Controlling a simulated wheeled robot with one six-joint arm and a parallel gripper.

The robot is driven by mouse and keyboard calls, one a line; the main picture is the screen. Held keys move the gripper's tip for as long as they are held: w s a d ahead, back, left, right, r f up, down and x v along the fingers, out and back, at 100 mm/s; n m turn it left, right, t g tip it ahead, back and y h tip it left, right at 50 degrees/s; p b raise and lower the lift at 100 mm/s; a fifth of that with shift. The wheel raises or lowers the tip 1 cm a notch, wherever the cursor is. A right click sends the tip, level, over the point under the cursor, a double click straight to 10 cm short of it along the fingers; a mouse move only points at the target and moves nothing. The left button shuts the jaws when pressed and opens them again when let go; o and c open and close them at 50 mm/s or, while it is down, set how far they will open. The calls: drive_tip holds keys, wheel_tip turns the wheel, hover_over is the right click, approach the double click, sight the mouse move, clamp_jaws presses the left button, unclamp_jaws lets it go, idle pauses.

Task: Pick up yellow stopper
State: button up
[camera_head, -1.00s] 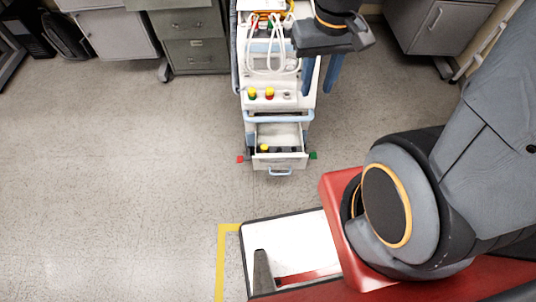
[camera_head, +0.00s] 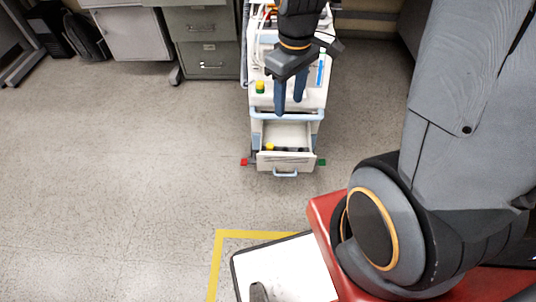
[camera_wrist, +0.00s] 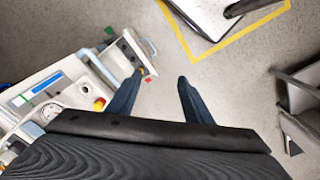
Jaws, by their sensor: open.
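A yellow-topped stopper (camera_head: 270,147) lies in the open drawer (camera_head: 288,160) of a white cart, at its left side. On the cart's top stands another yellow stopper with a green base (camera_head: 260,87). In the wrist view a yellow-and-red piece (camera_wrist: 99,104) shows on the cart top; in the head view my arm hides that spot. My gripper (camera_head: 289,106) is open and empty, fingers pointing down, in front of the cart top in the picture. In the wrist view the fingers (camera_wrist: 160,77) are apart over floor, the left fingertip overlapping the drawer's edge near a small yellow spot.
The cart has a blue front rail (camera_head: 285,115) and red (camera_head: 244,162) and green (camera_head: 321,162) corner pieces. Grey cabinets (camera_head: 205,60) stand behind left. The floor to the left is clear. A white-topped surface (camera_head: 290,270) is near me, by yellow floor tape.

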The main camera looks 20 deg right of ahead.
sight(270, 145)
drive_tip(key=w+f+n+b, duration=0.3)
drive_tip(key=w+f+b, duration=0.2)
drive_tip(key=f, duration=0.5)
drive_tip(key=w+f+n+b, duration=0.4)
drive_tip(key=f+b, duration=0.4)
drive_tip(key=f, duration=0.2)
drive_tip(key=w+f+n+b, duration=0.4)
drive_tip(key=w+f+b, duration=0.3)
drive_tip(key=f, duration=0.4)
drive_tip(key=shift+a+b, duration=0.2)
drive_tip(key=shift+b, duration=0.1)
drive_tip(key=f+b, duration=0.1)
drive_tip(key=f, duration=0.2)
drive_tip(key=f+b, duration=0.2)
drive_tip(key=f, duration=0.2)
drive_tip(key=shift+w+d+f, duration=0.1)
drive_tip(key=shift+d, duration=0.1)
drive_tip(key=shift+c, duration=0.3)
clamp_jaws()
wheel_tip(270, 145, up, 10)
drive_tip(key=p, duration=0.3)
drive_tip(key=shift+p, duration=0.3)
